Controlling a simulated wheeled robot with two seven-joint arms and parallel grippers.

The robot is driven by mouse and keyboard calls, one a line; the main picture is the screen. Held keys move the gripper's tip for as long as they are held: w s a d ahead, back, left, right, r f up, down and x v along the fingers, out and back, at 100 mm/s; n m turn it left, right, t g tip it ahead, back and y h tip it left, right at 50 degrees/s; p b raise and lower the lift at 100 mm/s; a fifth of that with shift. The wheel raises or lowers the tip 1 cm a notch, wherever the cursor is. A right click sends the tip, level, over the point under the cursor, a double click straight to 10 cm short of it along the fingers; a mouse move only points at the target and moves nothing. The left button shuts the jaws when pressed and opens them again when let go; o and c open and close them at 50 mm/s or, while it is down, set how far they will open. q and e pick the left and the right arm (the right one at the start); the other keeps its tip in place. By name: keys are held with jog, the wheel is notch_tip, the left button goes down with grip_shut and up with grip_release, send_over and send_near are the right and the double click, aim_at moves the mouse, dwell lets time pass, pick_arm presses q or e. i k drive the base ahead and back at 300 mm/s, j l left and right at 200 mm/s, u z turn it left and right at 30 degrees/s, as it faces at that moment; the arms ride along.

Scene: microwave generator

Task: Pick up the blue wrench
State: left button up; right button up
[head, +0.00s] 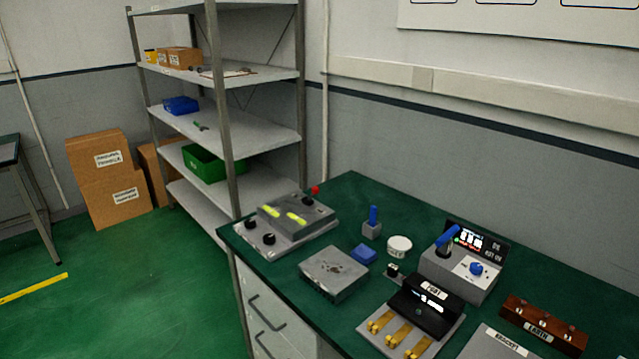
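I cannot make out a clear blue wrench in the head view. An upright blue handle (374,214) stands in a small grey block (371,230) near the back of the green-topped bench (350,187); I cannot tell whether it is the wrench. A small blue block (363,254) lies in front of it. A grey device (459,275) to the right has a tilted blue lever (448,237) and a blue knob (476,268). Neither of my grippers is in view.
A grey control box (283,222) with black knobs and a grey metal box (334,274) stand on the left of the bench. A black display unit (426,306) is in front. A metal shelf (265,140) holds blue and green bins. Cardboard boxes (104,180) stand on the floor.

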aim_at(444, 251)
jog(key=z, duration=1.8)
jog(key=i+u, duration=0.15)
jog(key=i, duration=0.45)
